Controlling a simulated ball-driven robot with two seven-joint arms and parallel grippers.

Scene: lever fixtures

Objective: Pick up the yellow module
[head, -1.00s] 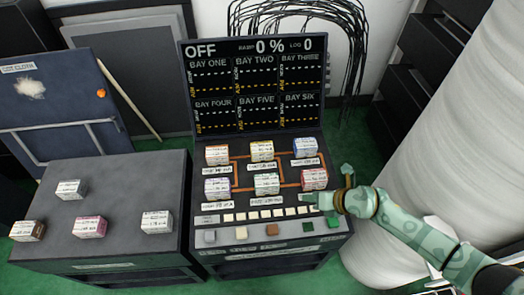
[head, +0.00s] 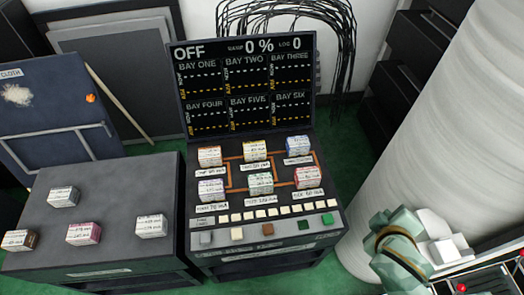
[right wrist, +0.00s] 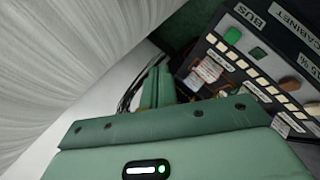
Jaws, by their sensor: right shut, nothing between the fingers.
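The yellow module (head: 255,151) is a small block with a white label. It sits in the middle of the console's upper row, between an orange module (head: 210,157) and a blue module (head: 298,146). My right gripper (head: 380,218) is shut and empty, to the right of the console and well apart from the yellow module. Its fingers also show in the right wrist view (right wrist: 155,85), beside the console's lower right part. The yellow module cannot be made out in that view. My left gripper is not in view.
Purple (head: 211,190), green (head: 260,183) and red (head: 307,178) modules fill the lower row. Push buttons (head: 267,230) line the console front. A side table (head: 110,195) at left holds several blocks. A large pale cylinder (head: 430,110) stands close on the right.

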